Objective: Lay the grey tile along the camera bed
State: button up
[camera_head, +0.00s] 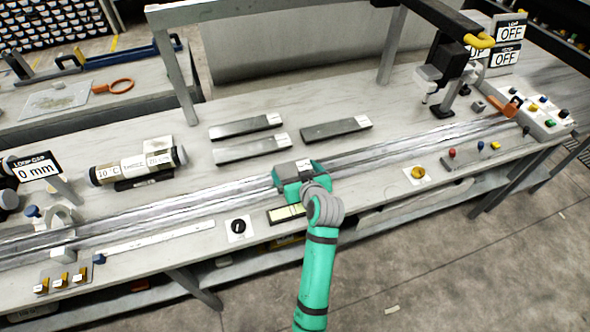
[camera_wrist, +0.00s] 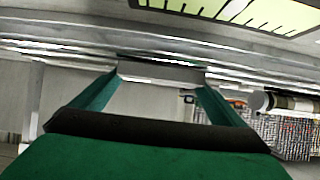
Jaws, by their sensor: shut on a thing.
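My gripper (camera_head: 303,172) is above the long silvery rails at mid-bench, shut on a grey piece with a pale label, taken to be the grey tile (camera_head: 288,169). In the wrist view its pale grey face (camera_wrist: 160,74) spans the gap between my green fingertips (camera_wrist: 160,80). My gripper hides much of the piece in the head view. The silvery rails (camera_head: 400,148) run along the bench under it; I cannot tell which stretch is the camera bed, or whether the piece touches the rails. A camera head (camera_head: 447,65) hangs from a frame at the right.
Three labelled grey bars (camera_head: 336,129) lie behind the rails. A capped tube (camera_head: 138,165) lies at left. A frame post (camera_head: 176,80) stands behind.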

aim_at(295, 172)
jog(key=shift+f, duration=0.1)
dwell(0.3)
jog(key=o, duration=0.8)
jog(key=shift+r, duration=4.45)
